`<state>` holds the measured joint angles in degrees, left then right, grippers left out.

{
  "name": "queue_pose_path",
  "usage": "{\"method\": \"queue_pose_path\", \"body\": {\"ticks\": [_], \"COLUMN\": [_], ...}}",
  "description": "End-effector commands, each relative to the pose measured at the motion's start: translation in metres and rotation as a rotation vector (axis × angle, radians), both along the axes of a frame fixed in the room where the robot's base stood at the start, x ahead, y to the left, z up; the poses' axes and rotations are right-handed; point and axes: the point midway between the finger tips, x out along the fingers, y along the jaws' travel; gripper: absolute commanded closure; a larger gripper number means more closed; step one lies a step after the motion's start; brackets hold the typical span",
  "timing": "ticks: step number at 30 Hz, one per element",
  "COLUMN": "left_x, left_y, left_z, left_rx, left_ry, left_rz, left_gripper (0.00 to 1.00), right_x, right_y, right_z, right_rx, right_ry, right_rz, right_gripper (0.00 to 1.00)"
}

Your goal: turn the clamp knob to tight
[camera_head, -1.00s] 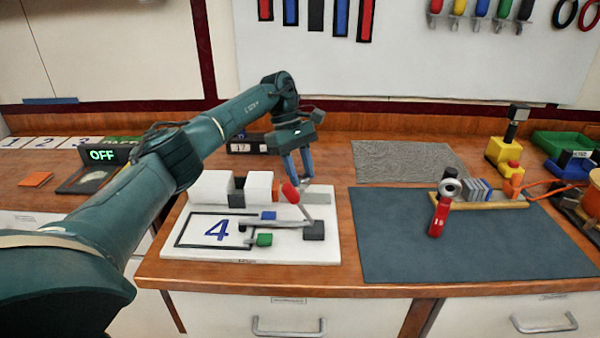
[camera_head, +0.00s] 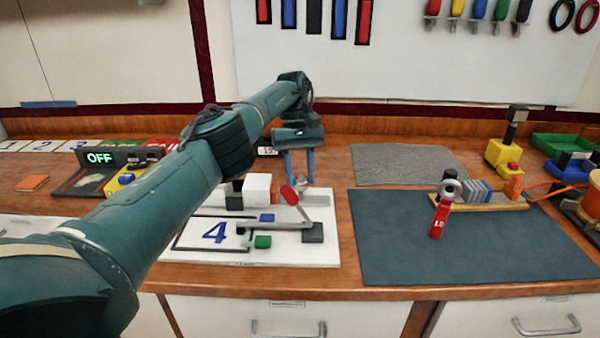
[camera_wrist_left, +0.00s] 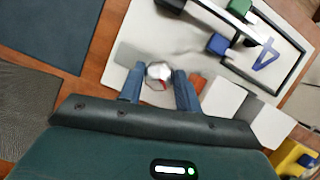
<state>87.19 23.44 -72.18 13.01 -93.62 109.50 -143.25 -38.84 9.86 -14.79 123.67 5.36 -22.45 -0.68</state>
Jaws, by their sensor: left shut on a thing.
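The clamp knob (camera_wrist_left: 158,72) is a round silvery knob with a red mark, on a grey block at the edge of the white board. My left gripper (camera_wrist_left: 159,88) points down and is shut on the knob, with one blue finger on each side. In the head view my left gripper (camera_head: 300,181) is at the back of the white board (camera_head: 322,252), behind the red-handled lever (camera_head: 289,195). The knob is small there and partly hidden by the fingers. My right gripper is not in view.
The board carries white blocks (camera_head: 257,187), a blue block (camera_head: 267,217), a green block (camera_head: 263,241) and a blue 4. A dark mat (camera_head: 420,260) to the right holds a red-tagged tool (camera_head: 439,218). A grey mat (camera_head: 400,162) lies behind.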

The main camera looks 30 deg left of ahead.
Motion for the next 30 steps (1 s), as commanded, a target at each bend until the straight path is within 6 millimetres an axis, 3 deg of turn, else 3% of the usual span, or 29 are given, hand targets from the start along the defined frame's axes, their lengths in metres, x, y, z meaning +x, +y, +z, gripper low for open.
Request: {"method": "queue_pose_path", "body": {"ticks": [11,12,19,30], "left_x": [0.0,-0.0001,-0.0001,0.0003], "left_y": [-0.0002,-0.0001,0.0,-0.0016], "left_z": [-0.0001,-0.0001,-0.0002,0.0028], "left_rx": [0.001,0.001,0.0,0.0], "left_ry": [0.001,0.001,0.0,0.0], "left_rz": [-0.005,-0.005,-0.004,-0.004], "left_gripper": [0.89,0.66,0.47,0.45], "right_x": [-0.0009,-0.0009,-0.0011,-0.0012], "right_y": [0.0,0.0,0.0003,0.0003], "right_z": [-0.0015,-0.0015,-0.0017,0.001], "right_rx": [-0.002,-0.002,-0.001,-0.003], "right_ry": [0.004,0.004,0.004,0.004], "right_rz": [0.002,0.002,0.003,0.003], "right_gripper": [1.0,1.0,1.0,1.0]}}
